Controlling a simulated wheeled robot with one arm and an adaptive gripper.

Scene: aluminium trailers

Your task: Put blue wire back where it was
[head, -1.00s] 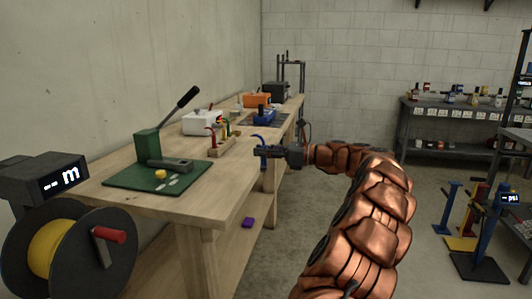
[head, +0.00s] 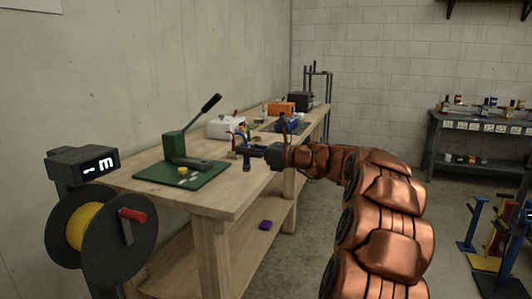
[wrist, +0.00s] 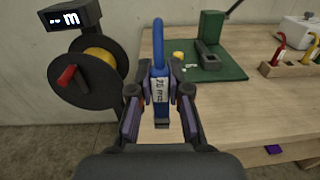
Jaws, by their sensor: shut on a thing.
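In the head view my gripper (head: 256,150) holds the blue wire (head: 246,158) beside the workbench's right edge. A wooden rack (wrist: 289,68) with a red and a yellow wire stands on the bench at the right of the wrist view. In the head view the rack is mostly hidden behind my gripper and the blue wire.
The wooden workbench (head: 225,197) runs along the left wall. A green mat (head: 150,173) with a lever tool (head: 175,143) lies on it. A spool stand with yellow wire (head: 85,225) stands at the near left. A purple block (head: 265,225) lies on the lower shelf.

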